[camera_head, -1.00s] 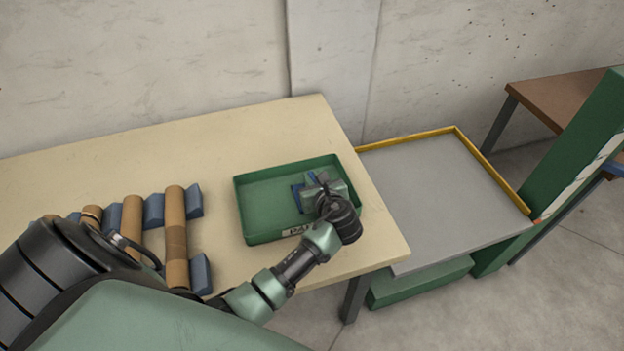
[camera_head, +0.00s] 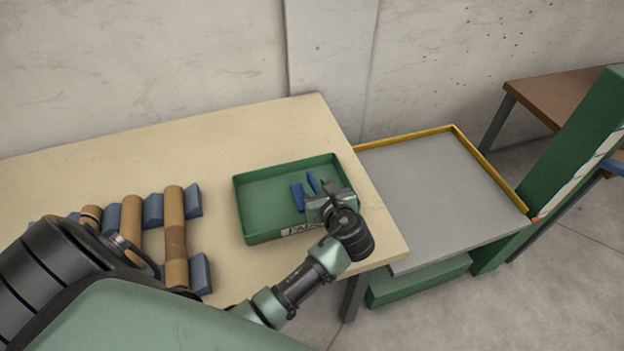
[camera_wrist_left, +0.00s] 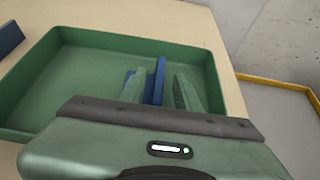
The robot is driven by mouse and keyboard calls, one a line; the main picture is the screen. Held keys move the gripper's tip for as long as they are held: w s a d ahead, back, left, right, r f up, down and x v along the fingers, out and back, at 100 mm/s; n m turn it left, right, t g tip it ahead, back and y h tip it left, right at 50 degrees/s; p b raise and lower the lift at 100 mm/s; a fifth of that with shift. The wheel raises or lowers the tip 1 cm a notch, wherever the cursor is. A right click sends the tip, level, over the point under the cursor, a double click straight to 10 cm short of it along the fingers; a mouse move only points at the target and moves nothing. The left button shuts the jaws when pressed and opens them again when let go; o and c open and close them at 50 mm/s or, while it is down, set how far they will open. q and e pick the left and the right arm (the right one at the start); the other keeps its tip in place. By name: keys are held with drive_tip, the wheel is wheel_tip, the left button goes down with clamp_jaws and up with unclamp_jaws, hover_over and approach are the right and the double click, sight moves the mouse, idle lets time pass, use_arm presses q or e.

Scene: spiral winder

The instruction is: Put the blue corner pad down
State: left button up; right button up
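The blue corner pad (camera_head: 297,198) is in the green tray (camera_head: 252,228), towards its right side; two upright blue faces show. The wrist view shows it too (camera_wrist_left: 159,80), between and beyond the two green fingers. My left gripper (camera_head: 324,195) is over the tray's front right part. In the wrist view its fingers (camera_wrist_left: 160,95) are apart, with a gap on each side of the pad. The pad's lower part is partly hidden by the gripper. My right gripper is not in view.
The tray stands on a beige table (camera_head: 215,150). Cardboard tubes (camera_head: 176,235) lie on blue blocks (camera_head: 200,272) at the left. A grey platform with a yellow rim (camera_head: 440,180) adjoins the table's right side. The back of the table is clear.

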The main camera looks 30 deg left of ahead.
use_arm(q)
drive_tip(key=v, duration=0.6)
